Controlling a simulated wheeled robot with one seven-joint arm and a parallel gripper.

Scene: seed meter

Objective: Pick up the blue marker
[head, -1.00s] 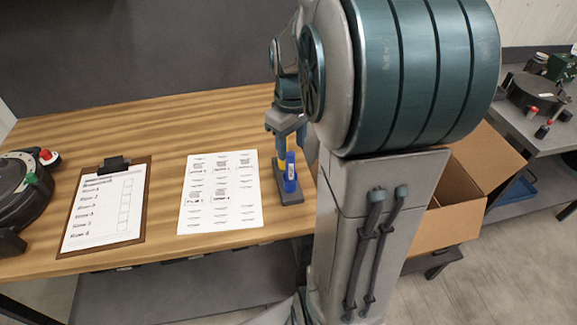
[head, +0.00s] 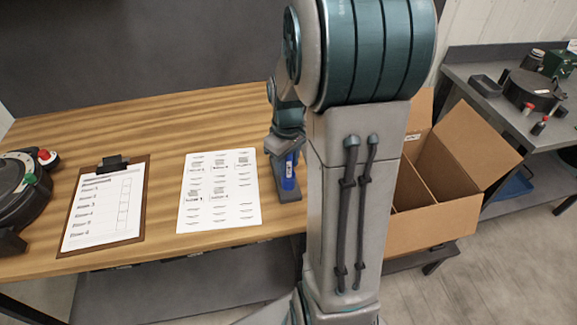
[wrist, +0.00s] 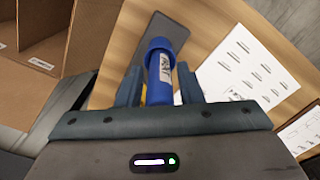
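The blue marker (head: 289,174) stands upright on a dark grey stand (head: 286,192) near the right edge of the wooden table. The fingers are apart, one on each side of the marker, with a narrow gap showing on both sides. In the head view my gripper (head: 285,148) is at the marker's upper part and hides some of it.
A printed sheet (head: 219,190) lies left of the stand, with a clipboard (head: 105,205) farther left and a round dark device (head: 22,195) at the far left. An open cardboard box (head: 430,220) stands right of the table, beside a grey bench (head: 480,85).

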